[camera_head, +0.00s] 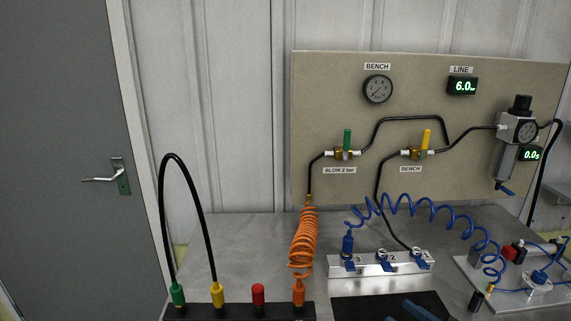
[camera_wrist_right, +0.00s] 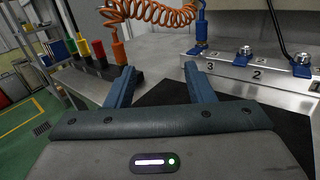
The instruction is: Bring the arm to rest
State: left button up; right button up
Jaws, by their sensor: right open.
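My right gripper (camera_head: 411,309) shows at the bottom edge of the head view, over the black mat (camera_head: 375,304) on the bench. In the right wrist view my right gripper (camera_wrist_right: 159,72) has its two blue fingers spread apart with nothing between them. The silver block (camera_head: 345,264) with ports marked 3, 2 and 1 lies just beyond it, apart from the fingers. My left gripper is in neither view.
An orange coiled hose (camera_head: 303,240) and a blue coiled hose (camera_head: 432,207) hang over the bench. A black rack (camera_head: 240,311) with coloured plugs stands at front left. A panel (camera_head: 330,100) with gauge and valves stands behind. A white plate (camera_head: 520,297) carries fittings at right.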

jog(key=s+d+r+m+t+h, duration=0.1)
jog(key=d+m+t+h, duration=0.65)
jog(key=m+h, duration=1.2)
jog(key=s+d+f+m+g+y, duration=0.1)
jog(key=s+d+f+m+g, duration=0.15)
jog(key=f+m+g, duration=0.4)
jog(key=s+d+f+m+g+y, duration=0.1)
jog(key=s+d+f+m+g, duration=0.2)
jog(key=m, duration=0.7)
jog(key=s+a+f+m+g+y, duration=0.35)
jog(key=s+a+f, duration=0.2)
jog(key=s, duration=0.25)
jog(key=s+a+f+m+g+y, duration=0.25)
jog(key=s+a+f+g, duration=0.2)
jog(key=s+f, duration=0.25)
notch_tip(320, 180, down, 25)
jog(key=w+d+g, duration=0.2)
jog(key=d, duration=0.1)
jog(key=s+f, duration=0.7)
jog(key=f, duration=0.3)
jog(key=s+d+f, duration=0.1)
jog(key=s+f, duration=0.7)
jog(key=f, duration=0.3)
jog(key=shift+s+d+f+m+g+h, duration=0.2)
jog(key=shift+s+m+g+h, duration=0.05)
jog(key=shift+m+g+h, duration=0.2)
